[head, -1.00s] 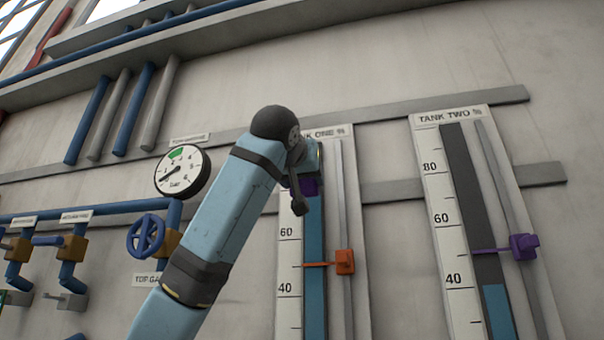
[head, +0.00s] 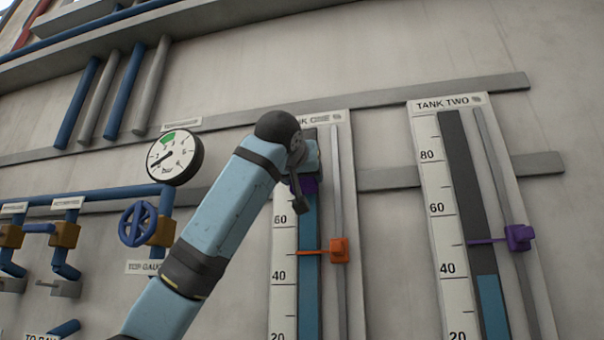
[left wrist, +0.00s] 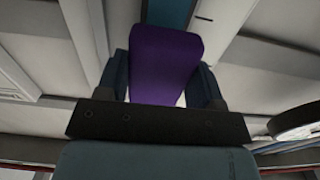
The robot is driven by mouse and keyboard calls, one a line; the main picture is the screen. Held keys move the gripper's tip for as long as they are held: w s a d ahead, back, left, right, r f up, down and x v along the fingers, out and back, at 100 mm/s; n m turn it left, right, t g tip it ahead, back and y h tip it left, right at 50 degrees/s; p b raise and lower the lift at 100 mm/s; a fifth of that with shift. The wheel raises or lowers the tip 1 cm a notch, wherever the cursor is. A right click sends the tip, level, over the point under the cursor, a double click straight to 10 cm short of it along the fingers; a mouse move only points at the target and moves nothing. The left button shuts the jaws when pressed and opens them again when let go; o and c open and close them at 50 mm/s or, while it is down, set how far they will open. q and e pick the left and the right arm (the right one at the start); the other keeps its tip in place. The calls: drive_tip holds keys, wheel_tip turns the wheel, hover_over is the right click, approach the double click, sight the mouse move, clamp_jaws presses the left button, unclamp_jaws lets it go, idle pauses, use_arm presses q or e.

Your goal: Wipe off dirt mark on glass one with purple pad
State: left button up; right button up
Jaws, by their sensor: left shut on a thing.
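The Tank One gauge glass (head: 309,234) is a tall blue-filled column on the wall, with a number scale at its left. My left gripper (head: 304,186) is at the upper part of this glass and is mostly hidden behind my own arm. The purple pad (head: 305,184) shows as a small patch at the gripper, over the glass. In the left wrist view the purple pad (left wrist: 165,60) sits between the two fingers of my left gripper (left wrist: 166,82), which is shut on it. The blue glass (left wrist: 172,12) shows beyond the pad. No dirt mark can be made out. My right gripper is not in view.
An orange slider (head: 338,250) with a pointer crosses Tank One below the pad. Tank Two (head: 485,220) with a purple slider (head: 519,237) stands at the right. A round bar gauge (head: 175,158) and a blue valve wheel (head: 139,224) are at the left.

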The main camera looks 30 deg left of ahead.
sight(307, 133)
use_arm(q)
drive_tip(key=shift+w+a, duration=0.1)
drive_tip(key=shift+w, duration=0.25)
drive_tip(key=shift+p+x, duration=0.6)
drive_tip(key=shift+x, duration=0.2)
drive_tip(key=shift+s+r+p, duration=0.15)
drive_tip(key=shift+r+p, duration=1.15)
drive_tip(key=shift+r, duration=0.4)
drive_tip(key=shift+r+p, duration=0.9)
drive_tip(key=shift+r, duration=0.05)
drive_tip(key=shift+r+p, duration=3.15)
drive_tip(key=shift+r, duration=0.65)
drive_tip(key=shift+f+b, duration=1.55)
drive_tip(key=shift+f, duration=0.25)
